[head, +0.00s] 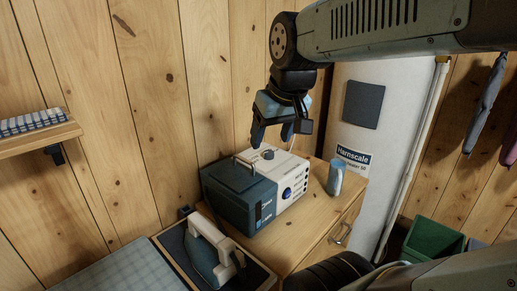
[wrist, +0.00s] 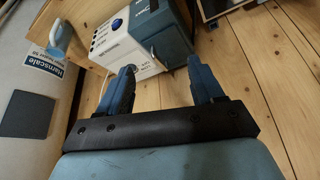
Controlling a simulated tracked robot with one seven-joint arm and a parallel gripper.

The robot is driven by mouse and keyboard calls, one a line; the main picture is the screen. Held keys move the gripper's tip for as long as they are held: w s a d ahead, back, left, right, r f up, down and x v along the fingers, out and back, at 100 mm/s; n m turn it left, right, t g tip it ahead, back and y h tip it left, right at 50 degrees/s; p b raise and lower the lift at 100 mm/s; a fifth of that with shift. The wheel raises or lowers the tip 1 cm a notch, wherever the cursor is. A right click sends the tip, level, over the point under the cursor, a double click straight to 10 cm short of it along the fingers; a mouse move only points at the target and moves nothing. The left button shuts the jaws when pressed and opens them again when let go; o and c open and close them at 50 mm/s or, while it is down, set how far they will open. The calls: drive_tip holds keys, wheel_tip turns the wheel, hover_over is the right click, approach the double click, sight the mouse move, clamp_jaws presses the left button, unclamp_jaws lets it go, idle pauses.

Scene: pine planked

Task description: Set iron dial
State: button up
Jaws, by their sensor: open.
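A boxy dark blue and white unit (head: 240,195) stands on a wooden cabinet, with a round blue dial (head: 287,193) on its white front. The unit (wrist: 163,35) and its dial (wrist: 117,23) also show in the wrist view. A dark knob (head: 267,154) sits on the unit's top. A dark and cream iron (head: 212,255) rests at the lower left on a dark pad; no dial on it can be made out. My gripper (head: 272,136) is open and empty, above the unit's top and apart from the blue dial. Its fingers (wrist: 161,72) point toward the unit in the wrist view.
A light blue mug-like item (head: 336,177) stands right of the unit on the wooden cabinet (head: 318,226). A white tank (head: 350,135) stands behind it. A green bin (head: 433,240) is at the lower right. A wall shelf (head: 40,138) is at the left.

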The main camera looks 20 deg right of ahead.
drive_tip(key=w+d+n+g, duration=0.1)
drive_tip(key=w+d+g, duration=0.35)
drive_tip(key=w, duration=0.95)
drive_tip(key=n, duration=0.1)
approach(268, 152)
drive_tip(key=shift+g, duration=0.35)
drive_tip(key=f, duration=0.9)
drive_tip(key=shift+w+d, duration=0.15)
drive_tip(key=shift+w, duration=0.1)
drive_tip(key=shift+r, duration=0.1)
drive_tip(key=c, duration=1.1)
drive_tip(key=shift+o, duration=0.2)
